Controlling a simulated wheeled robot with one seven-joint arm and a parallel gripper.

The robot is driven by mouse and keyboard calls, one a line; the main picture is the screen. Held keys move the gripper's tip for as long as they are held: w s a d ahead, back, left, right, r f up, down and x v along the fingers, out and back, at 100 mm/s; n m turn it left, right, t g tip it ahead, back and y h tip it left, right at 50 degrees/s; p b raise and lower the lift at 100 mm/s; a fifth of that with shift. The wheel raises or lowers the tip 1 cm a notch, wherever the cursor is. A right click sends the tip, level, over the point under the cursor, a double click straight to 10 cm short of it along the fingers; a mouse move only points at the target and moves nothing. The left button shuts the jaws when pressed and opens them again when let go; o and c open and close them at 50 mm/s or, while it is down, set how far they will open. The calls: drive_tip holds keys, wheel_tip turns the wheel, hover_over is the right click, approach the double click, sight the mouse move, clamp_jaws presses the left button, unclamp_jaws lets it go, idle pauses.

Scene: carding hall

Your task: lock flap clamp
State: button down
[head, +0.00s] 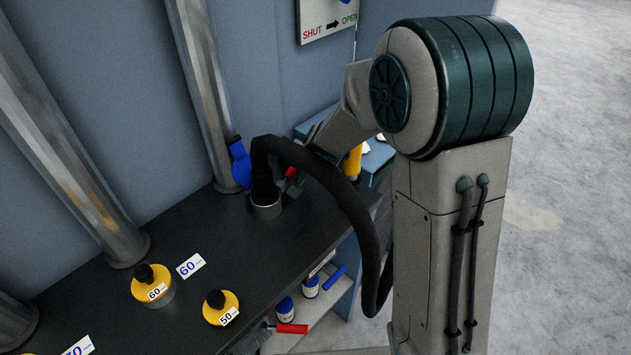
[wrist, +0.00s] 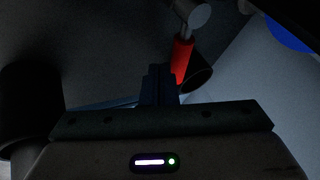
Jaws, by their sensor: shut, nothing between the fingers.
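A red handle (wrist: 183,58) on a grey metal rod shows in the wrist view, just beyond my fingertips. I cannot tell if they touch it. A red part (head: 290,173) also shows in the head view, partly hidden by the black hose. Another red-handled metal lever (head: 290,328) sits at the bench's front edge. Which one is the flap clamp, and whether it is locked, I cannot tell. My gripper (wrist: 160,72) is shut and empty, its dark fingers together. In the head view it is mostly hidden behind the hose and arm.
A thick black hose (head: 347,205) loops from a collar on the dark bench (head: 110,290). A blue handle (head: 239,162) stands beside it. Metal columns (head: 205,90) rise behind. Blue-labelled cans (head: 285,309) stand on a lower shelf.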

drive_tip(key=shift+w+n+y+b, duration=0.4)
drive_tip(key=shift+n+b, duration=0.3)
drive_tip(key=shift+b, duration=0.3)
drive_tip(key=shift+r+p, duration=0.2)
drive_tip(key=shift+p, duration=0.3)
